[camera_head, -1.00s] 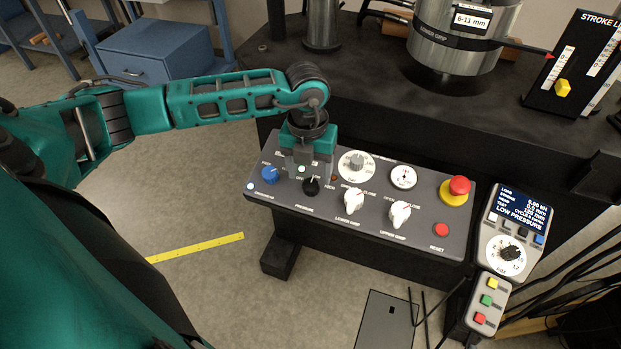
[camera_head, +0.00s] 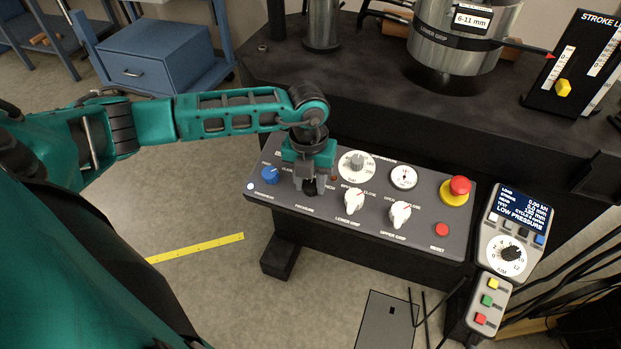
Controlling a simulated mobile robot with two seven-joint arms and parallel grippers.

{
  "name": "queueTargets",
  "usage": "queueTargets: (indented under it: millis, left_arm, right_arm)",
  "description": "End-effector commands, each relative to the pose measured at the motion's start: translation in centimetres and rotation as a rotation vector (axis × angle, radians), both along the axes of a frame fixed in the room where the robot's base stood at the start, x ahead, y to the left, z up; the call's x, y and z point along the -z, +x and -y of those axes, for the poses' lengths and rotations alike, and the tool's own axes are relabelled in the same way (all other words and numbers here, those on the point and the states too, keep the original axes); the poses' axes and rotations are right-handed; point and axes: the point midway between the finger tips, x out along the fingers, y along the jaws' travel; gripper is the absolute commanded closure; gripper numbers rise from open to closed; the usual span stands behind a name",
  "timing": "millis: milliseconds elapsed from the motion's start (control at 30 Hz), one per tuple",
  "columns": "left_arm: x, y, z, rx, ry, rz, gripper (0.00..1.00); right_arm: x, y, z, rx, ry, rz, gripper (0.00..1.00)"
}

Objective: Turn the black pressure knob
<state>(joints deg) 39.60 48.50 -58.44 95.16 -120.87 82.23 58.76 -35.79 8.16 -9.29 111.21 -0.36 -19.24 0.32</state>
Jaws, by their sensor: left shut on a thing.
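The black pressure knob (camera_head: 310,187) sits on the sloped grey control panel (camera_head: 375,237), above its PRESSURE label. My left gripper (camera_head: 308,186) points down over the knob and is shut on it. The gripper's fingers hide most of the knob, so its pointer direction cannot be seen. The display (camera_head: 523,211) at the right reads LOW PRESSURE. My right gripper is not in view.
A blue knob (camera_head: 270,175) stands close left of my gripper. White grip knobs (camera_head: 354,201), a grey dial (camera_head: 357,164) and a red emergency button (camera_head: 459,186) stand to the right. A hand control box (camera_head: 487,301) is at the panel's right end.

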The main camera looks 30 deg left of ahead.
Motion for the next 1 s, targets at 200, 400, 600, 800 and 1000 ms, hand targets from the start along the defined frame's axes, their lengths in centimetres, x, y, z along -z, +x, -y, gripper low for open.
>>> queueTargets:
  millis: [200, 400, 600, 800, 1000]
  left_arm:
    - [0.0, 0.0, 0.0, 0.000, 0.000, 0.001, 0.93]
    - [0.0, 0.1, 0.0, 0.014, 0.004, 0.000, 0.93]
    - [0.0, 0.1, 0.1, 0.088, 0.023, -0.004, 0.93]
    - [0.0, 0.1, 0.1, 0.230, 0.062, -0.012, 0.93]
    - [0.1, 0.1, 0.2, 0.407, 0.106, -0.022, 0.93]
  right_arm:
    - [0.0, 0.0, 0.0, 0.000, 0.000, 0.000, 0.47]
    - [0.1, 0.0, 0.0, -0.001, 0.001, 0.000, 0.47]
    - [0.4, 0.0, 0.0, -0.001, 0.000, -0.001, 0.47]
    - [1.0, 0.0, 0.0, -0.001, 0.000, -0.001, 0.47]
    - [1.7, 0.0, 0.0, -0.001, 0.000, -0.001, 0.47]
